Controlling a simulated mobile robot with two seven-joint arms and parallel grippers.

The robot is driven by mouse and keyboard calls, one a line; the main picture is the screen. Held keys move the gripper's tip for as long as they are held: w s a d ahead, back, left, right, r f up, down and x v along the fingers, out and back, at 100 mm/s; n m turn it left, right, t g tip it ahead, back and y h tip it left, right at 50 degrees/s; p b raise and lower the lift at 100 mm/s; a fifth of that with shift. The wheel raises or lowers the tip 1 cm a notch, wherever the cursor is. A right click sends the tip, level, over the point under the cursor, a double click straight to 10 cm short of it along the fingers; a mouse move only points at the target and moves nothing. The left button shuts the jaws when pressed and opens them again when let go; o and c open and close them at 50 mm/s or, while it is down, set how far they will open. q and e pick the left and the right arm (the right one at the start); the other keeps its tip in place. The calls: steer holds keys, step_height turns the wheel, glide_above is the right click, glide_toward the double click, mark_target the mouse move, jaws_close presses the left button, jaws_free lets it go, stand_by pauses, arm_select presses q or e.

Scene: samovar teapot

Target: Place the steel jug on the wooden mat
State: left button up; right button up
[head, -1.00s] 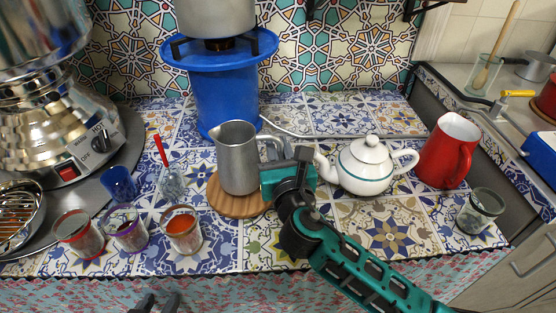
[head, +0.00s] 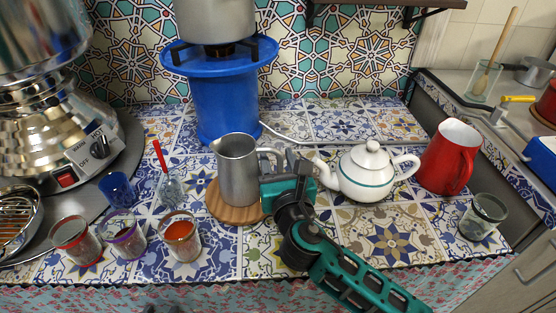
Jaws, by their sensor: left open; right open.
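The steel jug (head: 238,170) stands upright on the round wooden mat (head: 226,212), a little toward the mat's right and back. Its handle points right. My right gripper (head: 286,166) is open just right of the jug, close beside the handle. I cannot tell whether it touches the handle, which its fingers partly overlap. My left gripper (head: 164,309) barely shows at the bottom edge, with only its dark fingertips in view, away from the jug.
A white teapot (head: 366,172) stands close right of my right gripper, with a red pitcher (head: 450,157) beyond it. A blue burner stand (head: 225,100) is behind the jug. Several glasses, such as an orange-filled one (head: 181,238), stand to the left.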

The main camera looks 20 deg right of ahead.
steer(key=shift+r, duration=0.15)
steer(key=shift+s, duration=0.2)
steer(key=s, duration=0.7)
steer(key=s+p, duration=0.1)
steer(key=s, duration=0.3)
steer(key=shift+s+a, duration=0.3)
steer(key=shift+a, duration=0.1)
